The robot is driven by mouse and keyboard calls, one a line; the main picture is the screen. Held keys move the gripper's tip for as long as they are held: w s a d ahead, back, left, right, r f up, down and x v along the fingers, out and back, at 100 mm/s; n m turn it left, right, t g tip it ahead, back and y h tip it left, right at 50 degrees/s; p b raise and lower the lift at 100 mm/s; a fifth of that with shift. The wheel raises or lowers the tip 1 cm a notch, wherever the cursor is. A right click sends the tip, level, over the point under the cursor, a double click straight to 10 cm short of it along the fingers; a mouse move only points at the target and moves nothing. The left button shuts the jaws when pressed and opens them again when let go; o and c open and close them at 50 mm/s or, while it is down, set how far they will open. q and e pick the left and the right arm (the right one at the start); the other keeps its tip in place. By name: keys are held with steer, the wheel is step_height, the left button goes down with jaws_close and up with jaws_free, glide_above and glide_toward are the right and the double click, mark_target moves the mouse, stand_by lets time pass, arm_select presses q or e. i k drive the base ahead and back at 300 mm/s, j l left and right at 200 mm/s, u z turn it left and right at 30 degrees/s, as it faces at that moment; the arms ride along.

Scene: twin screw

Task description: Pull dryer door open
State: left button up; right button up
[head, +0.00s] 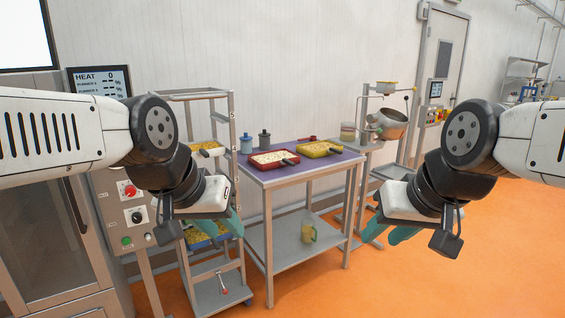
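The dryer door (40,240) is at the far left, a framed panel with dark glass, and it looks shut. Its long dark handle (73,205) runs up and down near the door's right edge. My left arm passes in front of the dryer's upper part and hides it. My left gripper (224,222) has teal fingers that are apart and empty. It is right of the handle, in front of the rack, and not touching the door. My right gripper (392,230) is open and empty above the orange floor, far from the door.
A control panel (122,212) with red, black and green controls stands beside the dryer. A wheeled rack (232,130) and a table (270,178) with red and yellow trays stand behind my grippers. A metal pan machine (388,122) is further right. The orange floor at right is clear.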

mark_target(22, 301)
steer(key=u, duration=1.9)
steer(key=i+l, duration=0.15)
steer(key=i, duration=0.15)
steer(key=i+l+z, duration=0.1)
steer(key=i, duration=0.2)
